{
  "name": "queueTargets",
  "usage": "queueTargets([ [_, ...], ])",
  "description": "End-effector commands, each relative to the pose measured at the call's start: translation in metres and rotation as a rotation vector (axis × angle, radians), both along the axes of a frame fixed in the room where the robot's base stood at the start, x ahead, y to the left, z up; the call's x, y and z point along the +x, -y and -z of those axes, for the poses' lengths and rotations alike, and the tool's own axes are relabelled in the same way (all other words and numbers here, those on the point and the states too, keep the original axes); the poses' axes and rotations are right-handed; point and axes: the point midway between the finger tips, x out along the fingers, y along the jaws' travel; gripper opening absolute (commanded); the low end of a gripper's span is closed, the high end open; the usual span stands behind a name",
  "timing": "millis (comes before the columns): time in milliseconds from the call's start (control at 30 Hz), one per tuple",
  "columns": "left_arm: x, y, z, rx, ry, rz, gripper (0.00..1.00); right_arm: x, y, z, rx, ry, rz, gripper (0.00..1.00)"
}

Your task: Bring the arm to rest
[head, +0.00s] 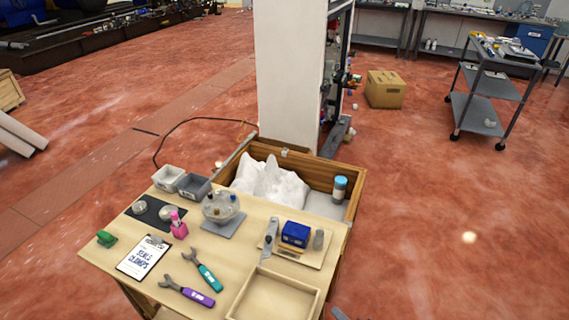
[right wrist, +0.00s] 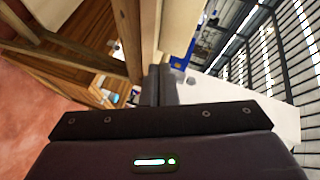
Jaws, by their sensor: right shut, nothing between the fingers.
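My right gripper (right wrist: 160,72) is shut and empty in the right wrist view, its two dark fingers together. In the head view only a small dark piece of it shows at the bottom edge, right of the wooden table (head: 130,285). It is apart from the things on the table top. A wooden edge and a pale panel show beyond the fingers in the wrist view. My left gripper cannot be made out in the head view.
A wooden crate (head: 321,169) with white bags stands behind. The red floor at right is open.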

Motion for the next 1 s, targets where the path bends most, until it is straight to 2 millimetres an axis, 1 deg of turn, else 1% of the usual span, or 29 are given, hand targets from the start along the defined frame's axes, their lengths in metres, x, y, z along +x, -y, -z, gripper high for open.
queueTargets([
  [33,0.003,-0.002,0.0,0.002,0.005,0.0,0.43,-0.005,0.002,0.015,-0.037,-0.018,0.007,0.0],
  [100,0.005,-0.003,-0.001,0.003,0.007,-0.001,0.43,-0.012,0.006,0.037,-0.102,-0.044,0.012,0.0],
  [167,0.004,-0.003,-0.001,0.004,0.006,-0.001,0.43,-0.019,0.009,0.057,-0.163,-0.067,0.012,0.0],
  [233,0.002,-0.003,0.0,0.003,0.004,-0.002,0.43,-0.031,0.013,0.083,-0.242,-0.1,0.009,0.0],
  [267,0.001,-0.002,0.0,0.003,0.002,-0.002,0.43,-0.038,0.016,0.096,-0.282,-0.118,0.006,0.0],
  [367,-0.003,0.0,0.0,-0.001,-0.003,-0.003,0.43,-0.068,0.024,0.144,-0.434,-0.19,-0.024,0.0],
  [400,-0.003,0.001,0.0,-0.002,-0.003,-0.003,0.43,-0.085,0.028,0.166,-0.508,-0.227,-0.049,0.0],
  [467,-0.004,0.002,0.0,-0.002,-0.005,-0.003,0.43,-0.115,0.036,0.2,-0.626,-0.29,-0.099,0.0],
  [500,-0.004,0.002,0.0,-0.004,-0.004,-0.004,0.43,-0.137,0.04,0.221,-0.703,-0.331,-0.142,0.0],
  [567,-0.004,0.003,0.0,-0.005,-0.004,-0.004,0.43,-0.172,0.049,0.248,-0.816,-0.393,-0.216,0.0],
  [600,-0.004,0.003,0.0,-0.005,-0.004,-0.004,0.43,-0.196,0.054,0.264,-0.884,-0.431,-0.271,0.0],
  [667,-0.004,0.004,0.0,-0.006,-0.004,-0.003,0.43,-0.231,0.061,0.282,-0.975,-0.486,-0.355,0.0],
  [700,-0.004,0.004,0.0,-0.005,-0.004,-0.002,0.43,-0.252,0.066,0.292,-1.025,-0.518,-0.411,0.0],
  [800,-0.004,0.004,0.0,-0.005,-0.005,-0.003,0.43,-0.295,0.077,0.308,-1.121,-0.58,-0.534,0.0],
  [900,-0.004,0.004,0.0,-0.005,-0.005,-0.002,0.43,-0.322,0.084,0.315,-1.175,-0.616,-0.616,0.0],
  [1000,-0.004,0.004,0.0,-0.005,-0.005,-0.002,0.43,-0.334,0.086,0.318,-1.198,-0.632,-0.655,0.0],
])
